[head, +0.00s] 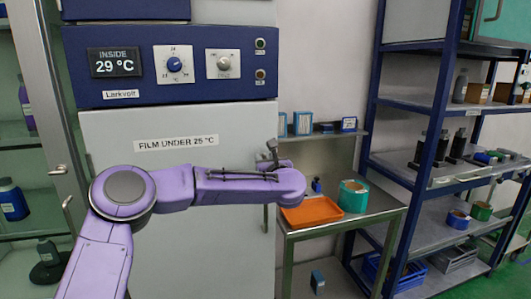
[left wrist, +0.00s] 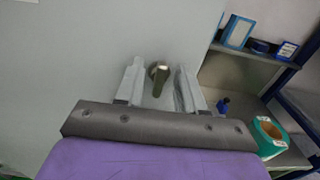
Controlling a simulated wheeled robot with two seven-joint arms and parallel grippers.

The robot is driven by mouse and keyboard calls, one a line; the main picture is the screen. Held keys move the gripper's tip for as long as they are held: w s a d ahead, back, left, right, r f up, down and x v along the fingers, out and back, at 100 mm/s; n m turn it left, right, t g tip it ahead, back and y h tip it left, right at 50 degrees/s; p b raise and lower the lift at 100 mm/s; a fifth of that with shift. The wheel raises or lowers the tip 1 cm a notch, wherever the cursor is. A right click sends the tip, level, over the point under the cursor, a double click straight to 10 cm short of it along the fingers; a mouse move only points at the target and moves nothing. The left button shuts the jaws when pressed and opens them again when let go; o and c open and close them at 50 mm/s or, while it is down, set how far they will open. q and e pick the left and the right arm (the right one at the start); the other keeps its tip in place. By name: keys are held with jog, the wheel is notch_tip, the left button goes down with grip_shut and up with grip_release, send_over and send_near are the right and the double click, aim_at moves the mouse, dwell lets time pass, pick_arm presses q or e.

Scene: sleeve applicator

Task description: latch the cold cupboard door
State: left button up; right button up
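The cold cupboard's pale door (head: 190,250) carries a "FILM UNDER 25 °C" label and looks flush under the blue control panel (head: 130,93), or nearly so. A dark latch handle (left wrist: 158,76) stands out from the door near its right edge in the left wrist view. My left gripper (left wrist: 157,88) is open, with one finger on each side of the handle. I cannot tell whether either finger touches it. In the head view my purple left arm crosses in front of the door and partly hides the gripper. My right gripper is not in view.
To the right, a steel table holds an orange tray (head: 313,211) and a green tape roll (head: 353,196). A blue-framed shelf rack (head: 428,140) stands farther right. A glass-fronted cabinet with bottles is at the left.

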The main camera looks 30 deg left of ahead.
pick_arm(q)
jog(key=shift+w+a, duration=0.15)
jog(key=shift+w, duration=0.15)
grip_shut()
